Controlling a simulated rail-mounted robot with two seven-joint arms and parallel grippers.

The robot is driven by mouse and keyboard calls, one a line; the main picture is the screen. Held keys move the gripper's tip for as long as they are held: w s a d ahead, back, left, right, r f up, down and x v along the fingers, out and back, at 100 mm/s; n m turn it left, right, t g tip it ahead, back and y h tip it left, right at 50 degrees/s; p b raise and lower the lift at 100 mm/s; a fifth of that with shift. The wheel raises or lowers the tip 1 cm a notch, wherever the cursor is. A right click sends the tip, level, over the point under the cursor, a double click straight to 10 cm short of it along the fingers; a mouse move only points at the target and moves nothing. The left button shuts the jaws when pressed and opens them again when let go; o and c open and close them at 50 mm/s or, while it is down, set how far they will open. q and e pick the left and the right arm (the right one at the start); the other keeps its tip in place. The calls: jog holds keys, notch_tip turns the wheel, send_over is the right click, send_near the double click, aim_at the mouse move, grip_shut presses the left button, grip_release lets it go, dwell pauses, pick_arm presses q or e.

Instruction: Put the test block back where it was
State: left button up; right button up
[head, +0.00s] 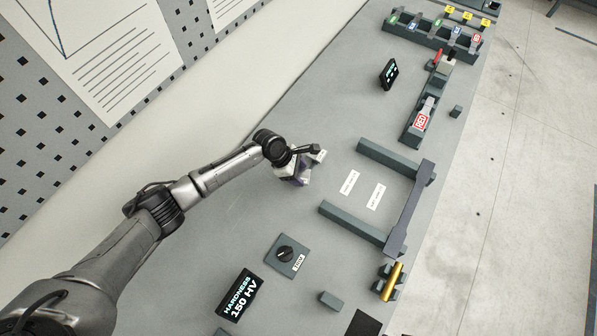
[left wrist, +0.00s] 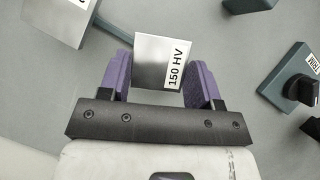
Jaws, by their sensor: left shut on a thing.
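The test block (left wrist: 163,62) is a silver square block with a white "150 HV" label. In the left wrist view it sits between the purple finger pads of my left gripper (left wrist: 163,82), which is shut on it. In the head view my left gripper (head: 302,178) is over the grey bench, left of two white labels. The block cannot be made out clearly there, and its height above the bench is hard to tell. A second silver block (left wrist: 62,18) shows at the upper left of the wrist view. My right gripper is not in view.
A dial plate (head: 287,254) and a display (head: 238,295) reading "HARDNESS 150 HV" stand nearer. A dark rail frame (head: 355,226) with a dark flat bar (head: 409,208) is to the right, a brass cylinder (head: 394,281) below it. Racks (head: 432,40) stand far back.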

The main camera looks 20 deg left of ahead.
pick_arm(q)
jog(key=o, duration=1.1)
jog(key=shift+a+r+p, duration=0.15)
jog(key=shift+r+p, duration=0.35)
jog(key=shift+p, duration=0.05)
jog(key=shift+p+v, duration=5.55)
jog(key=shift+p, duration=0.55)
jog(key=shift+a, duration=0.1)
jog(key=shift+s, duration=0.1)
